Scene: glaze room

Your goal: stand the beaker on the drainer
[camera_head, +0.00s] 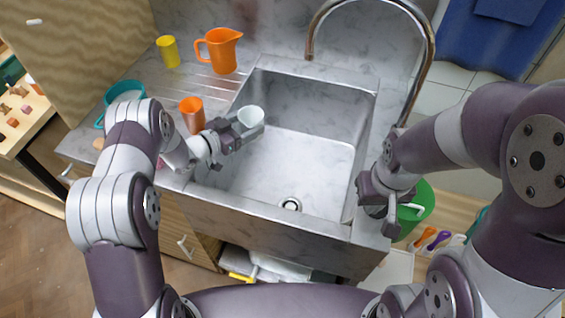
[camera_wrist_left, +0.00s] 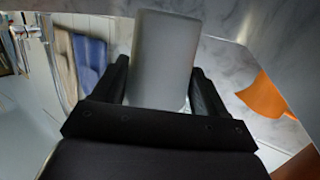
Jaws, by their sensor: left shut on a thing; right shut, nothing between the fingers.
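A pale grey-white beaker (camera_head: 251,117) is held in my left gripper (camera_head: 244,130), over the left part of the sink near its left wall. In the left wrist view the beaker (camera_wrist_left: 165,55) stands between the two dark fingers (camera_wrist_left: 160,88), which close on its sides. The drainer (camera_head: 196,84) is the grooved metal surface to the left of the sink; the beaker is apart from it. My right gripper (camera_head: 381,208) is shut and empty by the sink's right front edge.
On the drainer side stand an orange jug (camera_head: 221,52), a yellow cup (camera_head: 168,51), an orange cup (camera_head: 192,114) and a teal pot (camera_head: 124,91). The sink (camera_head: 310,165) looks empty.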

